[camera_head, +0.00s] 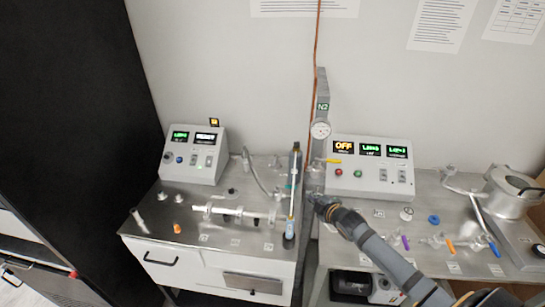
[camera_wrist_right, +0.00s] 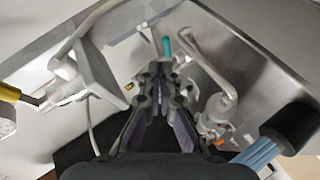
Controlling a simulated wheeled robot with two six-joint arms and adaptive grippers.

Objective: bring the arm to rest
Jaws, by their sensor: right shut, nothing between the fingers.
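My right arm (camera_head: 385,255) comes in from the lower right in the head view and reaches up and left over the bench. Its gripper (camera_head: 317,197) is near the gap between the two benches, just right of an upright dark post. In the right wrist view the fingers of this gripper (camera_wrist_right: 161,76) point away from the camera and are shut with nothing between them. A teal-tipped tube part (camera_wrist_right: 167,46) shows just beyond the fingertips; I cannot tell if they touch it. My left gripper is not in view.
A control box (camera_head: 194,154) with lit displays stands on the left bench, another (camera_head: 370,166) on the right bench. A gauge (camera_head: 320,129) and copper pipe (camera_head: 315,45) rise between them. A metal vessel (camera_head: 512,188) stands far right. Glass tubing with coloured taps lies near my forearm.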

